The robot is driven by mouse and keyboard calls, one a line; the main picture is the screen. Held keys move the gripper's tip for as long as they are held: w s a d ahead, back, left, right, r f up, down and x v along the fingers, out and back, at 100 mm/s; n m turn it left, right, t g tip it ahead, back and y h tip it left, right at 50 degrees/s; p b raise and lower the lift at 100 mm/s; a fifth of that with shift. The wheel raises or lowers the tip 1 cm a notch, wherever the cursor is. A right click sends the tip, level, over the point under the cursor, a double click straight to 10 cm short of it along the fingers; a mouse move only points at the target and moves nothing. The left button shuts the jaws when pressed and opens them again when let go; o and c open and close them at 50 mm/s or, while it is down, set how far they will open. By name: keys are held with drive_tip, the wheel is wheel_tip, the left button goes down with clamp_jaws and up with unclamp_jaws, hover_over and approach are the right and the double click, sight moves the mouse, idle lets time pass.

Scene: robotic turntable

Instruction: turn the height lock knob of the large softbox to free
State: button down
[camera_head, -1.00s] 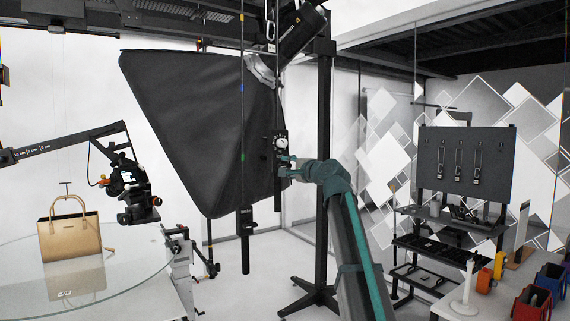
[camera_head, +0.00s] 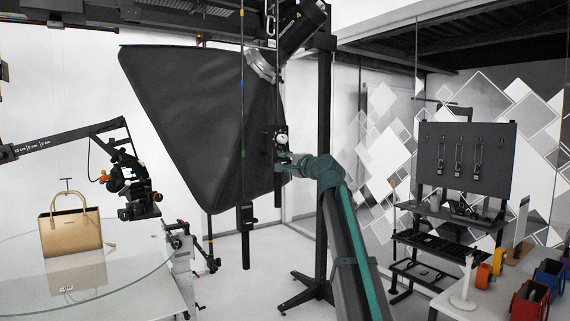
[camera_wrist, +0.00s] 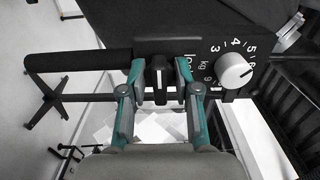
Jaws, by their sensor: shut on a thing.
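The large softbox (camera_head: 190,120) is a big black hood hanging from the ceiling in the head view. Its mount carries a white dial (camera_head: 281,139), which shows in the wrist view as a round white knob (camera_wrist: 233,71) beside printed numbers and "kg". The height lock knob (camera_wrist: 159,72) is a black bar-shaped knob with a white mark line, below the black housing (camera_wrist: 150,30). My gripper (camera_wrist: 160,84) is shut on this knob, with one teal finger on each side. In the head view my gripper (camera_head: 284,160) is at the mount, and the knob is too small to make out.
A tan handbag (camera_head: 70,228) stands on a round glass turntable (camera_head: 25,285) at the left. A black stand (camera_head: 325,230) is behind my arm. A tool board (camera_head: 465,160) and a table with bins (camera_head: 530,301) are at the right.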

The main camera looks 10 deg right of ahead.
drive_tip(key=shift+f+n+b, duration=0.15)
drive_tip(key=shift+n+b, duration=0.15)
drive_tip(key=shift+b, duration=0.15)
drive_tip(key=n+b, duration=0.2)
drive_tip(key=b, duration=0.2)
drive_tip(key=shift+f+n, duration=0.15)
drive_tip(key=shift+n, duration=0.15)
drive_tip(key=n+b, duration=0.5)
drive_tip(key=b, duration=0.1)
drive_tip(key=shift+n, duration=0.3)
drive_tip(key=n+b, duration=0.4)
drive_tip(key=shift+b, duration=0.4)
drive_tip(key=n+b, duration=0.2)
drive_tip(key=n, duration=0.1)
drive_tip(key=n+b, duration=0.1)
drive_tip(key=n, duration=0.1)
drive_tip(key=shift+r+b, duration=0.25)
drive_tip(key=shift+b, duration=0.1)
drive_tip(key=c, duration=1.2)
unclamp_jaws()
